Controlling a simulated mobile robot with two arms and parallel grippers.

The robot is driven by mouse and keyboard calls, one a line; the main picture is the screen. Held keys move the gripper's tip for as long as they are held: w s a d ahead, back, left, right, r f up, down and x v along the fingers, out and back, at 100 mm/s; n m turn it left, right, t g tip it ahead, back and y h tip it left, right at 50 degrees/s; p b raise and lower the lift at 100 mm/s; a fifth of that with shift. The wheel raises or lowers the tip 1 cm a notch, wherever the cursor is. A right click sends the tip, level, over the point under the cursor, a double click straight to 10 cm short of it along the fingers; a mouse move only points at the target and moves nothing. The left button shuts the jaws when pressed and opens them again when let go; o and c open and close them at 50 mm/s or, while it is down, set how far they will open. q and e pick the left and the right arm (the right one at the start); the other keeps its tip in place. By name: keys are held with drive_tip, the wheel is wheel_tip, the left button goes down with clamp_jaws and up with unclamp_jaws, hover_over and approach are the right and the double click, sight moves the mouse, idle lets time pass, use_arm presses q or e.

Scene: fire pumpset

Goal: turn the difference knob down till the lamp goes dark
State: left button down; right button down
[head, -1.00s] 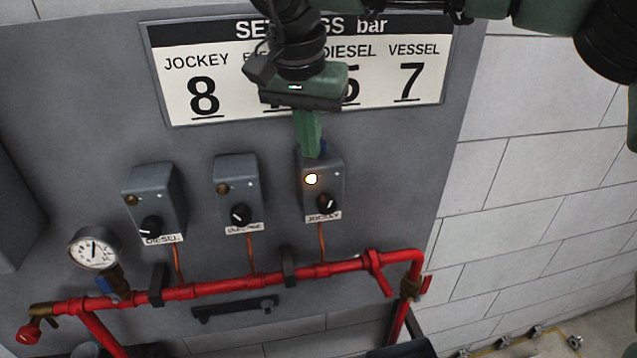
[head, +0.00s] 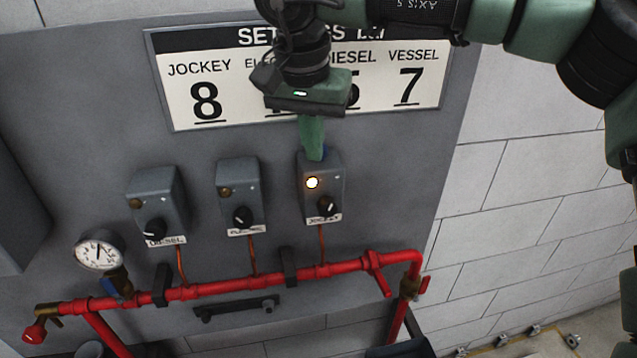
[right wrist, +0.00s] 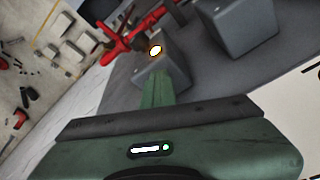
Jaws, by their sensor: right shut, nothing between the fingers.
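The right-hand switch box (head: 333,180), labelled JOCKEY, has its round lamp (head: 312,183) lit bright. A black pointer knob (head: 328,207) sits on its front, low and right. My right gripper (head: 315,157) is shut and empty, its green fingers pointing down at the top of this box. In the right wrist view the fingers (right wrist: 154,92) reach the box (right wrist: 172,78), with the lit lamp (right wrist: 155,50) beyond. My left gripper is out of view.
The ELECTRIC box (head: 241,190) and DIESEL box (head: 158,200) stand to the left with dark lamps. A red pipe (head: 215,288) runs below, with a gauge (head: 99,250) at left. The settings sign (head: 190,68) is behind my wrist. A white block wall is right.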

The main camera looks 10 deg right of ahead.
drive_tip(key=shift+s+d, duration=0.15)
drive_tip(key=shift+s, duration=0.05)
idle(0.3)
drive_tip(key=shift+w+p+v, duration=0.25)
drive_tip(key=shift+p+v, duration=0.65)
drive_tip(key=shift+v, duration=0.3)
drive_tip(key=shift+r, duration=0.45)
drive_tip(key=shift+w+v, duration=0.25)
drive_tip(key=shift+v, duration=1.05)
drive_tip(key=shift+s+d, duration=0.1)
drive_tip(key=shift+d, duration=0.1)
